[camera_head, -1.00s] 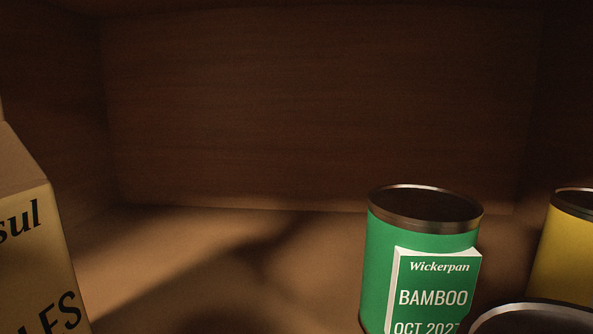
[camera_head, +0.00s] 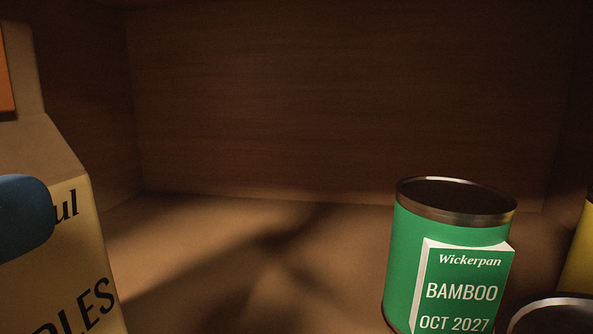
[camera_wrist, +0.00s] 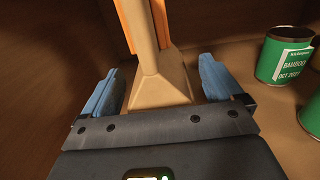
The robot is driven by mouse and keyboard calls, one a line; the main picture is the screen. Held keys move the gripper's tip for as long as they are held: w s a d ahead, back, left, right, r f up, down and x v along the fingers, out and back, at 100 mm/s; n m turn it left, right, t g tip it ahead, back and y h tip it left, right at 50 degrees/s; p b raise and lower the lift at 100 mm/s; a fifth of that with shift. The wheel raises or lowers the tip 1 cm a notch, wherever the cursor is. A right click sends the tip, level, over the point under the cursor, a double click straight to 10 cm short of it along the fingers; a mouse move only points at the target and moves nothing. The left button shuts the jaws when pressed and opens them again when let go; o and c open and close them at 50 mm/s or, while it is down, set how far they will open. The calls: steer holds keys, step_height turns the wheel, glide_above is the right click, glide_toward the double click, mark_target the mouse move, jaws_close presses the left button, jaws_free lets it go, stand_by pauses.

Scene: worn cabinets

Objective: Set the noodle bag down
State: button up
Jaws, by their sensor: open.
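The noodle bag (camera_head: 75,270) is tan with dark lettering and a folded, gabled top. It stands upright on the shelf floor at the left edge of the head view, partly cut off. A blue finger (camera_head: 24,216) covers part of the lettering in the head view. The bag's base is hidden.
A green bamboo can (camera_head: 412,235) stands on the right, with another can's rim (camera_head: 560,312) in front of it and a yellow can (camera_head: 582,250) at the right edge. The middle shelf floor (camera_head: 240,250) is clear.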

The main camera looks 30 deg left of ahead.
steer(key=b+v, duration=0.3)
steer(key=v, duration=0.9)
steer(key=shift+w, duration=0.1)
